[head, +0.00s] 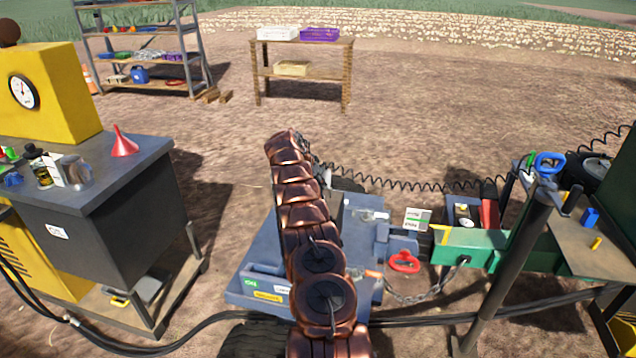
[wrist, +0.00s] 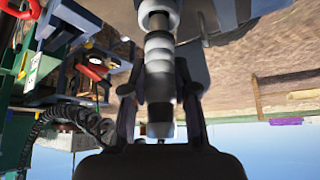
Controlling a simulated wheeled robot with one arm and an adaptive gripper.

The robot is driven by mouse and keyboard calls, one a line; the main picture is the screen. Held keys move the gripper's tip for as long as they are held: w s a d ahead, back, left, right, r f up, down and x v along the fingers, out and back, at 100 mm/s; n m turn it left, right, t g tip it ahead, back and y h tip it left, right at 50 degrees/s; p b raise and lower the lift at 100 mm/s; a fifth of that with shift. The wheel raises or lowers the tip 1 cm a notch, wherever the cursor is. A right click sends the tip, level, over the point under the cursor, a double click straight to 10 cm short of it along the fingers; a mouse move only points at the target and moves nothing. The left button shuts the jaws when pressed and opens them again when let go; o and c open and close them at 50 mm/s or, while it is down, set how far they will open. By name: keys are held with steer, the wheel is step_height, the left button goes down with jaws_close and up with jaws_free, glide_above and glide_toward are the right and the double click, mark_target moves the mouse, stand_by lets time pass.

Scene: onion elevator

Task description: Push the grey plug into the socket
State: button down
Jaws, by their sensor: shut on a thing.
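In the wrist view my gripper (wrist: 160,98) is shut on the grey plug (wrist: 159,68), a pale grey, ringed cylinder between its two dark fingers. The plug points toward the top of the picture. A pale ring (wrist: 157,10) lies in line with its far end, against a dark grey body. I cannot tell whether that ring is the socket, or whether the plug is inside anything. In the head view my copper-coloured arm hides the gripper and plug.
A coiled black cable (head: 420,181) runs right from behind my arm. A blue-grey hitch unit (head: 262,272) lies below the arm, with a red handle (head: 404,262) beside it. A green trailer part (head: 465,247) stands right, a dark cabinet (head: 110,235) left.

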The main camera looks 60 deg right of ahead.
steer(key=shift+f+b, duration=0.4)
steer(key=shift+f, duration=0.05)
steer(key=shift+b, duration=0.4)
stand_by(0.4)
steer(key=shift+f+b, duration=0.7)
steer(key=shift+f, duration=0.1)
stand_by(0.5)
steer(key=shift+c, duration=2.1)
jaws_free()
steer(key=shift+r, duration=0.2)
steer(key=shift+r+p, duration=1.85)
steer(key=shift+r, duration=1.5)
